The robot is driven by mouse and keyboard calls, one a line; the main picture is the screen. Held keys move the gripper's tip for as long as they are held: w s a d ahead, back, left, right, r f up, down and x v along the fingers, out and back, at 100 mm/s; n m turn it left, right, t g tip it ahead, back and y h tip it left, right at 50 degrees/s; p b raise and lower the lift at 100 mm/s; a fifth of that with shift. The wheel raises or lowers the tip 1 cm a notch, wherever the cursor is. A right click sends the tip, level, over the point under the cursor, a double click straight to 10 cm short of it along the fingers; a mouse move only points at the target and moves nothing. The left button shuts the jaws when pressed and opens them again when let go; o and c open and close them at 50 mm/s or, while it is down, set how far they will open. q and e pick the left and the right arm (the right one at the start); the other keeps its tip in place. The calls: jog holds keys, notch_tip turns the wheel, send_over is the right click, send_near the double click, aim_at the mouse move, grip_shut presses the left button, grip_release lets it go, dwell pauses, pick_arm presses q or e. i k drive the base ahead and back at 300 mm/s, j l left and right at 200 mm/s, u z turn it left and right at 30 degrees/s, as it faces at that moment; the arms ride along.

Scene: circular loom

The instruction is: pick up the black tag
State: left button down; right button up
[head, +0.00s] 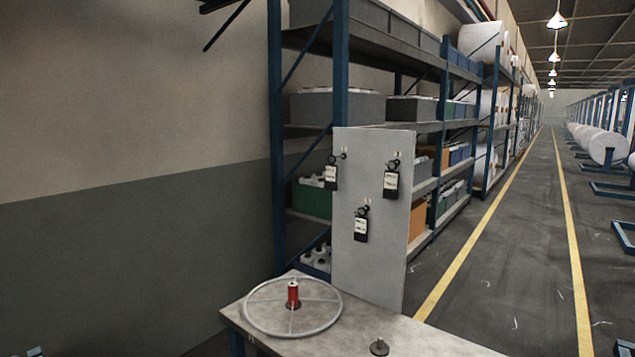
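Three dark tags with white labels hang from hooks on an upright grey board (345,265) at the back of the table. The upper left tag (331,176) has a mostly white face with a dark edge. The upper right tag (391,184) is similar. Print on the labels is too small to read. Neither of my grippers can be made out in the head view.
The table (260,340) holds a pale spoked ring (253,322) with a red spool (293,294) at its centre, and a small metal knob (379,347). Loaded shelves (340,60) stand behind the board. An aisle (505,260) with yellow lines is clear at right.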

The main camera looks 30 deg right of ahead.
aim_at(331, 184)
jog(key=i+j, duration=0.1)
jog(key=i, duration=0.3)
jog(key=i+j+z, duration=0.1)
jog(key=i, duration=0.3)
jog(key=i+j+z, duration=0.1)
jog(key=i, duration=0.35)
